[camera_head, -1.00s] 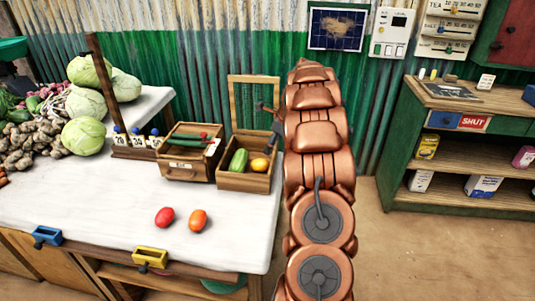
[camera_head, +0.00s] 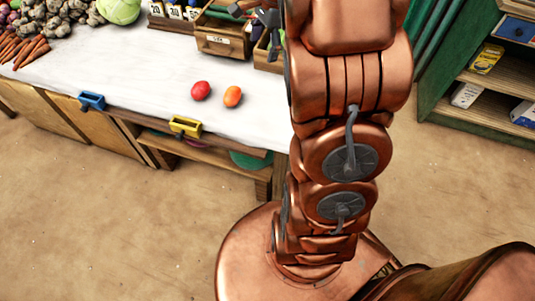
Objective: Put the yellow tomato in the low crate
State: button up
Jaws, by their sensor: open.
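On the white tabletop (camera_head: 130,75) lie a red tomato (camera_head: 201,90) and, just right of it, an orange one (camera_head: 233,97). No clearly yellow tomato shows now; a second ago a yellow-orange round thing lay beside a green vegetable in the right-hand open crate. Only a sliver of that crate (camera_head: 262,60) shows now, at the table's back right; its inside is hidden. A wooden box with a label (camera_head: 222,42) stands left of it. My gripper (camera_head: 268,32) is open, at the top edge above the crate area, partly cut off and behind my arm.
Blue (camera_head: 92,101) and yellow (camera_head: 185,126) clips sit on the front edge. Green shelves (camera_head: 447,95) stand at right. The table's front middle is clear.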

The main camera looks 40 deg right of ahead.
jog(key=s+a+r+n+g, duration=0.1)
jog(key=s+a+n+g, duration=0.1)
jog(key=s+a+n, duration=0.85)
jog(key=s+a+f+n, duration=0.1)
jog(key=s+a+n, duration=0.3)
jog(key=s, duration=0.4)
jog(key=s+a+f+n+g+h, duration=0.1)
jog(key=s+a+f+n, duration=0.1)
jog(key=s+a+n, duration=0.3)
jog(key=s, duration=0.4)
jog(key=shift+s+a+h, duration=0.2)
jog(key=shift+a+h, duration=0.05)
jog(key=shift+h, duration=0.05)
jog(key=shift+r, duration=0.1)
notch_tip(320, 180, up, 7)
jog(key=p, duration=0.7)
